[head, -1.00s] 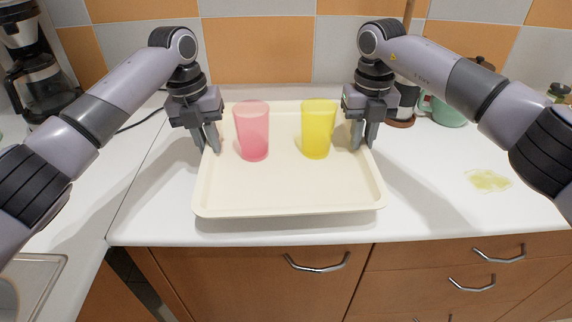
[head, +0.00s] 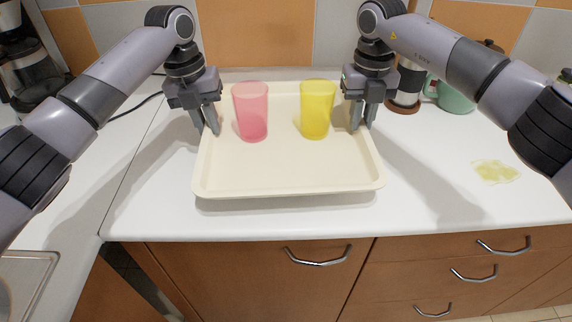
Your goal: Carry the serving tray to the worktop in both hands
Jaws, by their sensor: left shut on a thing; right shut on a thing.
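The cream serving tray (head: 286,172) is over the white worktop (head: 420,205) near its front edge, with a shadow under its front rim. It looks level; I cannot tell whether any part touches the worktop. A pink cup (head: 251,112) and a yellow cup (head: 317,110) stand upright on it, apart from each other. My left gripper (head: 207,128) is shut on the tray's left rim. My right gripper (head: 361,122) is shut on its right rim.
A coffee maker (head: 30,65) stands at the back left. A green mug (head: 453,97) and a dark jar stand at the back right. A yellowish spill (head: 495,171) lies on the worktop at right. A sink (head: 25,285) is at the lower left.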

